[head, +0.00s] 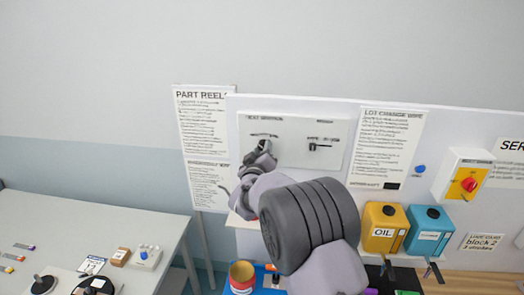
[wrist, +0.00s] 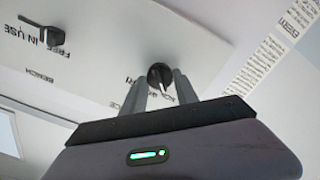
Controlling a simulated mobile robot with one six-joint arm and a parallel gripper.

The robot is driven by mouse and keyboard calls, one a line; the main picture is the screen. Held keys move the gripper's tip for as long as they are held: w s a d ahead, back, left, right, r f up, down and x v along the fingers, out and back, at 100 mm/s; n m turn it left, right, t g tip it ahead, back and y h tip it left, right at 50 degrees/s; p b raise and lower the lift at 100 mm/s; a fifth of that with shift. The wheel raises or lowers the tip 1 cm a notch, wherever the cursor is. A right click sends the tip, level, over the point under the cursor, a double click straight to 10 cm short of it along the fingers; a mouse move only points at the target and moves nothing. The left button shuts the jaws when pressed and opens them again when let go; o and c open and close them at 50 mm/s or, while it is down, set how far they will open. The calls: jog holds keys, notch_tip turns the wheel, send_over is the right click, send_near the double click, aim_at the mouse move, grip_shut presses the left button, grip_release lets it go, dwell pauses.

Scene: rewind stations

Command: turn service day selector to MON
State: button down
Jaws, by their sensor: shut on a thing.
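A dark round knob (wrist: 157,70) with a pale pointer sits on a white panel (head: 288,155). My gripper (wrist: 160,82) is shut on this knob, one finger on each side. The lettering beside it is partly hidden by the fingers, and I cannot read MON or any day there. In the head view my gripper (head: 262,150) is at the left control of the panel and covers most of it. A second dark handle (wrist: 42,32) on the panel has FREE and IN USE lettering; it also shows in the head view (head: 319,146), right of my gripper.
Printed sheets flank the panel, one headed PART REELS (head: 203,135). Right of it are a yellow OIL container (head: 383,232), a blue container (head: 428,236) and a red rotary switch (head: 468,184). A grey table (head: 130,215) stands left with small parts.

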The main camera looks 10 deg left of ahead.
jog(key=c, duration=0.9)
grip_release()
jog(key=shift+c, duration=0.2)
jog(key=s+b, duration=0.4)
jog(key=s, duration=1.3)
jog(key=shift+s+a, duration=0.25)
